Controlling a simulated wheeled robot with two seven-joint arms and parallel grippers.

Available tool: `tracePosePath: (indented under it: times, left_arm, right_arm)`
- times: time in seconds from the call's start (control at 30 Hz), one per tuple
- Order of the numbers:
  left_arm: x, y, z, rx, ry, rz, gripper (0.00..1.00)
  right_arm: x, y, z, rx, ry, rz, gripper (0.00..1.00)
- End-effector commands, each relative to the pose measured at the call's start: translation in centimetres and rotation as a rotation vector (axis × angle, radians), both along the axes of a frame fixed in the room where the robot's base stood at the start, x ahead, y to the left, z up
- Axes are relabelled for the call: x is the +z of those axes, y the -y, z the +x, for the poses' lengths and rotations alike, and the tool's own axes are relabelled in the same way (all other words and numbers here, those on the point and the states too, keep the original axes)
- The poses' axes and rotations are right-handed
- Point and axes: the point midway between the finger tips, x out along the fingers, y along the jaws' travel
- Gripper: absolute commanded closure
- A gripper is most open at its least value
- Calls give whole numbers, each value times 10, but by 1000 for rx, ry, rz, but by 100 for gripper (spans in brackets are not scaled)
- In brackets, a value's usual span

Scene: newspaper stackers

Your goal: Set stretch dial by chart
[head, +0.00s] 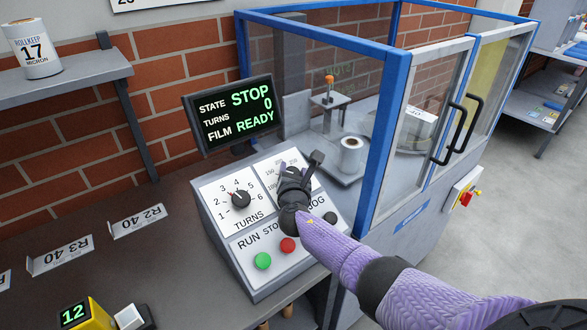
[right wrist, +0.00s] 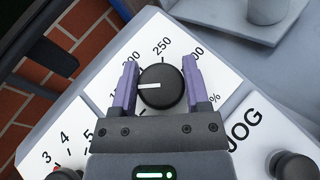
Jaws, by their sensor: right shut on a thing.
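The stretch dial (right wrist: 168,98) is a round black knob on the white panel plate. Its white pointer line points left in the right wrist view, toward the left finger, which hides the marks there. The labels 250 and a partly covered 300 show above the dial, with % at the right. My right gripper (head: 292,180) is over this plate in the head view and hides the dial there. In the right wrist view its purple fingers (right wrist: 160,76) are closed on the dial's two sides. A chart (head: 165,3) on the wall is mostly cut off. My left gripper is out of view.
The turns dial (head: 241,199), green button (head: 263,261), red button (head: 288,245) and JOG knob (head: 330,217) are close by. The screen (head: 234,113) reads STOP, 0, READY. A roll marked 17 MICRON (head: 33,50) stands on the shelf. Cards R3 40 (head: 60,257) and R2 40 (head: 138,222) stand left.

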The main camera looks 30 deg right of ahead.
Motion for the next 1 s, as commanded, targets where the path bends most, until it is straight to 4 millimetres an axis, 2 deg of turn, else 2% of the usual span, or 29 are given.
tracePosePath:
  times: [0.6,0.63,0.77,1.0]
  left_arm:
    - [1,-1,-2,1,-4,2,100]
    - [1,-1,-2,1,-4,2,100]
    - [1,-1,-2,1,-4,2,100]
    - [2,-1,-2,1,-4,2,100]
  right_arm:
    - [-1,0,0,-35,-4,21,99]
    - [-1,0,0,-35,-4,21,36]
    - [-1,0,0,-36,-3,21,8]
    - [0,0,0,-35,-1,21,6]
